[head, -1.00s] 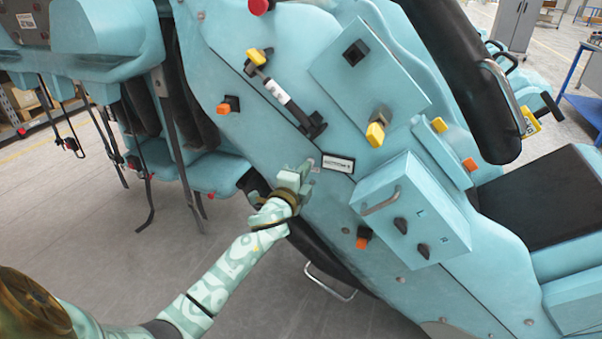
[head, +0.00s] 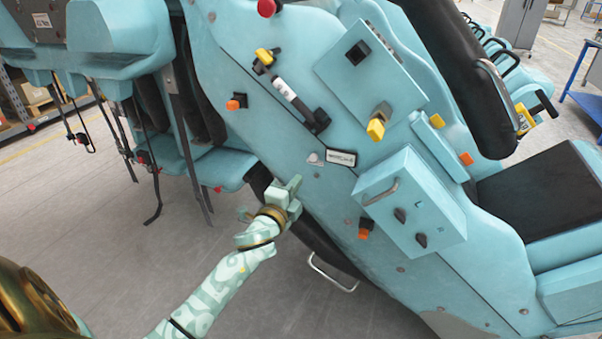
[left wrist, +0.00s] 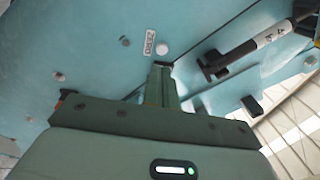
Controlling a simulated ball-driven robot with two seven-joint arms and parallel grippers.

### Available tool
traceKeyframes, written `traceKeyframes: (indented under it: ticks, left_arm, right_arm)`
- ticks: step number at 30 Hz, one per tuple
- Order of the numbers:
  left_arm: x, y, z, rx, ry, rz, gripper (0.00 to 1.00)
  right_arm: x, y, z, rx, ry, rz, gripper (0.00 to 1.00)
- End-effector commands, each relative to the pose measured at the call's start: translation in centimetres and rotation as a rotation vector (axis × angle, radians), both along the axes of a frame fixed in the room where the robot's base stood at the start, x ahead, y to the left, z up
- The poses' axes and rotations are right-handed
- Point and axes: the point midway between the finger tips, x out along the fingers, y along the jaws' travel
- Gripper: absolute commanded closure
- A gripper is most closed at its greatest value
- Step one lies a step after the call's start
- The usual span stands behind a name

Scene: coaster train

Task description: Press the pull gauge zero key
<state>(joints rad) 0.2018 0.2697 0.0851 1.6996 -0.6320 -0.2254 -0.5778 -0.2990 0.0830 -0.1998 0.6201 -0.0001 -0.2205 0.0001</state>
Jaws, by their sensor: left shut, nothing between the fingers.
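A small pale round key (head: 315,158) sits on the teal panel of the ride car, just left of a small framed display (head: 341,157). In the left wrist view the round key (left wrist: 162,48) shows beside a small printed label (left wrist: 150,42), which looks like ZERO. My left gripper (head: 293,184) is shut and empty. In the head view it is a little below and left of the key. In the left wrist view its fingertips (left wrist: 162,67) lie just below the key, seemingly apart from it. My right gripper is not in view.
A white-and-black T-handled bar (head: 291,95) is mounted above the key. A box with a handle and two dark knobs (head: 412,208) stands out at the lower right.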

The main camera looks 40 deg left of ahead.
Motion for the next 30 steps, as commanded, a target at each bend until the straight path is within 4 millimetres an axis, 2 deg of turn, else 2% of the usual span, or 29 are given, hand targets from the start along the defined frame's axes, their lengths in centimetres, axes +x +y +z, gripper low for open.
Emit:
traceKeyframes:
  ticks: [2, 6, 10, 30]
  left_arm:
    - [-1.5, -0.3, 0.0, -0.002, 0.001, 0.0, 1.0]
    - [-3.5, -0.8, -0.2, -0.002, 0.0, 0.0, 1.0]
    - [-4.7, -1.0, -0.3, -0.001, 0.001, 0.0, 1.0]
    - [-5.0, -1.1, -0.4, 0.0, 0.0, -0.001, 1.0]
  right_arm:
    - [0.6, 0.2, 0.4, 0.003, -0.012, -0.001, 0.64]
    - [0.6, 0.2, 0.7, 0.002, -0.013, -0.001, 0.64]
    - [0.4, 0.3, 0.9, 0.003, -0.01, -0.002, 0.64]
    - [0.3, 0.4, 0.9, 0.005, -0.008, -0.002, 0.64]
